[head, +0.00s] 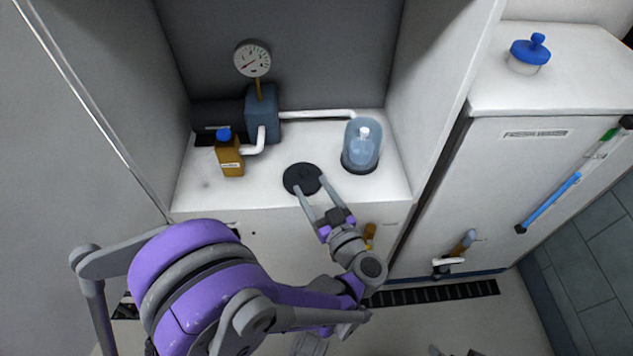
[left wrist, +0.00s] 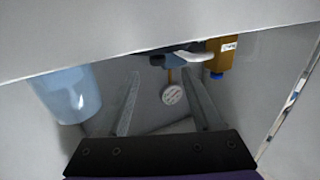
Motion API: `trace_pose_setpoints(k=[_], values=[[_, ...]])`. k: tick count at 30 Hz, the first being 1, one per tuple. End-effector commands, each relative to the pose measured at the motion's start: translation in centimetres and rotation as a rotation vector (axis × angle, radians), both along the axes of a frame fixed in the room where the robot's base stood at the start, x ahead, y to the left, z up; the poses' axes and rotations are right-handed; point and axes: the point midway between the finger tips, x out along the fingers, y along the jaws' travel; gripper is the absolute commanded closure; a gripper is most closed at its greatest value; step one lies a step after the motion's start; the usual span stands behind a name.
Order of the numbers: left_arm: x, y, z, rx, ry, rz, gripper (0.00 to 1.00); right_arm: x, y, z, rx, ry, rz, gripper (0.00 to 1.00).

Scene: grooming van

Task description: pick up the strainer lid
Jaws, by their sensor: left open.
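A round black disc with a small raised centre, which looks like the strainer lid (head: 294,177), lies flat on the white counter (head: 258,196) in the head view. A clear bluish strainer bowl (head: 362,152) stands in a dark ring to its right; it also shows in the left wrist view (left wrist: 66,95). My left gripper (head: 311,186) is open, its fingertips at the near edge of the disc and apart from each other. I cannot tell whether they touch it. The left wrist view shows the open fingers (left wrist: 161,80) with nothing between them; I cannot make out the disc there.
A pump (head: 262,112) with a gauge (head: 252,59) and a brown blue-capped bottle (head: 229,158) stand behind and left of the disc. Alcove walls close in both sides. A blue-lidded jar (head: 528,56) sits on the white cabinet at right.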

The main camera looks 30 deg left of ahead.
Motion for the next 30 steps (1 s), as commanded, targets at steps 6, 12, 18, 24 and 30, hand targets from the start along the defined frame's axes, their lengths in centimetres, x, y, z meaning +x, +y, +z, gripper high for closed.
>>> trace_pose_setpoints(k=[6,12,18,24,30], values=[[2.0,3.0,0.1,0.002,-0.002,0.003,0.33,0.1,0.0,-0.3,0.000,0.001,0.000,0.00],[3.0,4.1,0.1,0.002,-0.003,0.000,0.33,0.1,0.0,-0.5,0.000,0.001,0.000,0.00],[5.0,6.3,-0.3,0.003,-0.003,0.002,0.33,0.2,0.0,-1.3,0.000,0.004,0.000,0.00],[6.0,7.7,-0.1,0.001,-0.003,-0.001,0.33,0.2,0.0,-1.5,0.000,0.004,0.000,0.00],[6.1,7.7,-0.1,0.001,-0.003,-0.003,0.33,0.2,0.0,-1.4,0.000,0.004,0.000,0.00]])
